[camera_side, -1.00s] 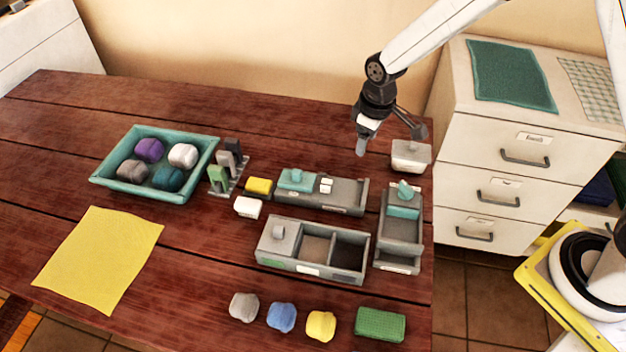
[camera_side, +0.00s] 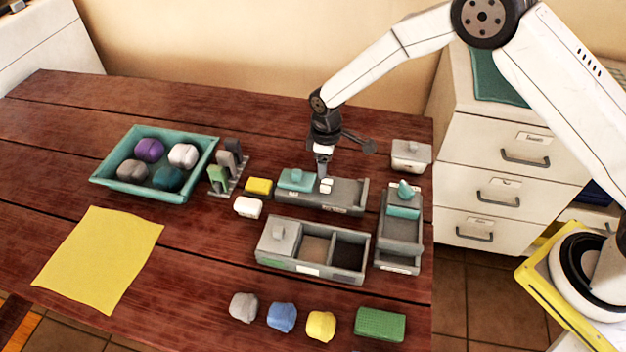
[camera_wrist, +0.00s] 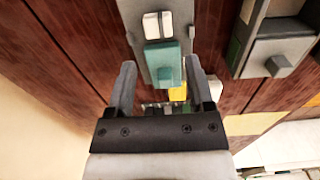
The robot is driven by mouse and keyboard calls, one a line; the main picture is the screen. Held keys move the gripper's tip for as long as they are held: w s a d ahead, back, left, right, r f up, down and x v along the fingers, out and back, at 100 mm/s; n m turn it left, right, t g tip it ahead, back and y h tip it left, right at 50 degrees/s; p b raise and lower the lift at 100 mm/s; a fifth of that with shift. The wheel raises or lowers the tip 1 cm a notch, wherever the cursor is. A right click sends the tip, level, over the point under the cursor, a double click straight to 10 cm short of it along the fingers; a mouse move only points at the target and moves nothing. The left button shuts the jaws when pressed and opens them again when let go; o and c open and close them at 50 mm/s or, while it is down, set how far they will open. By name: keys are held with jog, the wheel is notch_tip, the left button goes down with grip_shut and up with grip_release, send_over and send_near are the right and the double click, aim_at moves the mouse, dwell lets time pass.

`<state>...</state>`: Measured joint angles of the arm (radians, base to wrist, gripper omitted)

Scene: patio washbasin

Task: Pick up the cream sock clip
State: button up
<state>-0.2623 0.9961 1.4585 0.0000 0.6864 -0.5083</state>
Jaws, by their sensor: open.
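The cream sock clip appears as a small pale two-part piece (camera_side: 326,187) in the open part of the back grey tray (camera_side: 345,195), beside that tray's teal sliding lid (camera_side: 296,180). In the wrist view the pale clip (camera_wrist: 158,25) lies beyond the teal lid (camera_wrist: 163,62), ahead of the fingertips. My gripper (camera_side: 323,172) is over this tray, close above the clip. In the wrist view my gripper (camera_wrist: 160,68) is open, with its fingers either side of the tray and nothing between them held. The exact height of the fingertips is hard to tell.
A yellow block (camera_side: 258,187) and a white block (camera_side: 248,207) lie left of the tray. Two more grey trays (camera_side: 311,264) (camera_side: 398,262) stand in front and to the right. A lidded pale box (camera_side: 411,154) stands behind right. The table's left front holds a yellow cloth (camera_side: 98,260).

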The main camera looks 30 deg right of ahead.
aim_at(326, 183)
jog(key=shift+f, duration=0.95)
jog(key=shift+f, duration=0.1)
jog(key=shift+s+d+f, duration=0.1)
jog(key=shift+f, duration=1.15)
jog(key=shift+d+f, duration=0.1)
jog(key=shift+f, duration=1.15)
grip_shut()
